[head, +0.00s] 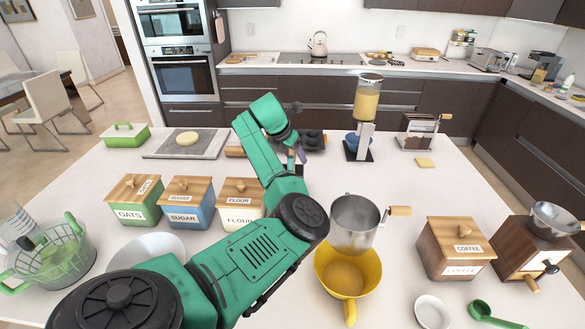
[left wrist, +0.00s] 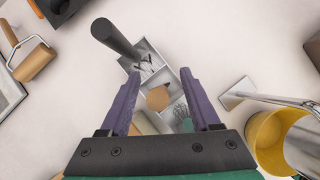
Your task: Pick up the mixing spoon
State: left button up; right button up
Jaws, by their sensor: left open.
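My left gripper (head: 296,155) is open over the counter, beyond the canisters in the head view. In the left wrist view its two purple fingers (left wrist: 158,103) stand apart with nothing gripped. Between and below them is a brown, rounded wooden piece (left wrist: 158,98), which may be the mixing spoon's head; I cannot tell for sure. It shows over a grey compartmented holder (left wrist: 150,62) with other utensils in it. A thick dark handle (left wrist: 115,38) rises near the left finger. In the head view my left arm hides this holder. My right gripper is not in view.
A rolling pin (left wrist: 32,62) lies left in the wrist view; a yellow pitcher (left wrist: 268,135) is at right. In the head view, canisters (head: 190,205) stand left of my arm, and a metal sifter (head: 352,225) sits over the pitcher. A green scoop (head: 488,314) lies front right.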

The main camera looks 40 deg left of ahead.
pick_arm(q)
jog(key=shift+w+a+f, duration=0.1)
jog(key=shift+w+f, duration=0.05)
jog(key=shift+f, duration=0.5)
grip_shut()
dwell(0.9)
